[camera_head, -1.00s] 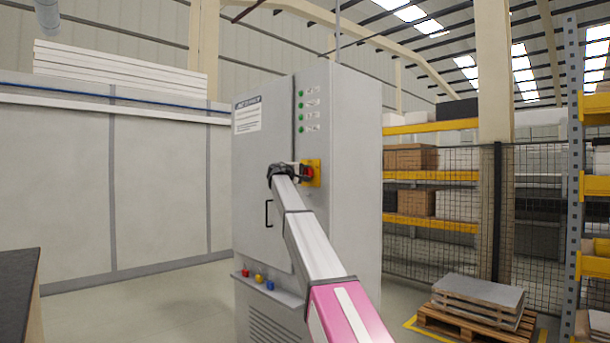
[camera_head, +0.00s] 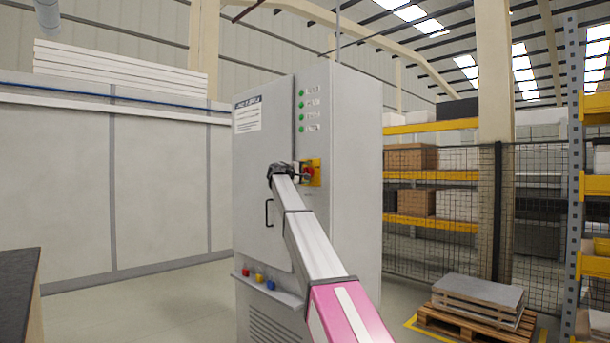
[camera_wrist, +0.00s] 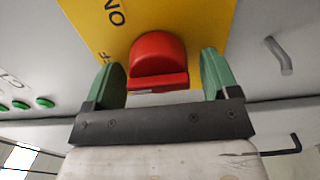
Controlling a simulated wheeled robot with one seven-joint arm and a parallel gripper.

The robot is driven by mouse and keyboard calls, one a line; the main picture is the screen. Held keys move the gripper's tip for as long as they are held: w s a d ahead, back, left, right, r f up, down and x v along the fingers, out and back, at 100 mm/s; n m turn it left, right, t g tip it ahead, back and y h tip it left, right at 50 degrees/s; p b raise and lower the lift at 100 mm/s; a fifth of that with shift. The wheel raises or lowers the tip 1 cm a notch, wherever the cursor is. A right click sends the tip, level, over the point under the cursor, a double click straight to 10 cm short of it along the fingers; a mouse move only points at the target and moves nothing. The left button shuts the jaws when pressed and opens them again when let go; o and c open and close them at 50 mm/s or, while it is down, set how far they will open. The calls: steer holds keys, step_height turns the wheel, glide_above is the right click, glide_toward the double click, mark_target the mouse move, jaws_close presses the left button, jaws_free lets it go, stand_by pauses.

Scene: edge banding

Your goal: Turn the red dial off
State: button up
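The red dial (camera_head: 308,173) sits on a yellow plate (camera_head: 314,165) on the front of the grey cabinet (camera_head: 345,130). In the wrist view the dial (camera_wrist: 158,60) is a rounded red knob with a raised grip bar. The yellow plate (camera_wrist: 90,25) carries "ON" lettering and part of another word; the rest is hidden. My gripper (camera_wrist: 162,60) has its two green fingers apart, one on each side of the dial, with gaps showing between them and the knob. In the head view my gripper (camera_head: 284,169) is small and dark, just left of the dial.
Green indicator lights (camera_head: 301,110) are above the dial. A black door handle (camera_head: 268,213) is below left. A small ledge (camera_head: 268,288) with coloured knobs juts out lower down. A pallet of panels (camera_head: 478,300) and a mesh fence (camera_head: 530,200) are at right.

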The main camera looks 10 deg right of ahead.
steer(key=shift+s, duration=0.1)
steer(key=v, duration=1)
steer(key=shift+s+a, duration=0.15)
steer(key=shift+a, duration=0.15)
steer(key=s+d+f+m+g+y, duration=0.1)
steer(key=s+d+f+g+y, duration=0.3)
steer(key=f, duration=1.1)
steer(key=s+d+f+t, duration=0.15)
steer(key=s+f, duration=0.45)
steer(key=f, duration=0.9)
steer(key=s+d+f+m+g+y, duration=0.1)
steer(key=s+d+f+g+y, duration=0.35)
steer(key=f, duration=1.05)
steer(key=s+f+m+g+y, duration=0.1)
steer(key=s+f+m+y, duration=0.1)
steer(key=s+f, duration=1.2)
steer(key=s+a+f+m+g+y, duration=0.1)
steer(key=s+f+m+g+y, duration=0.1)
steer(key=s+f, duration=1.2)
steer(key=s+m+y, duration=0.1)
steer(key=s+y, duration=0.1)
steer(key=s, duration=0.7)
steer(key=shift+f+g, duration=0.3)
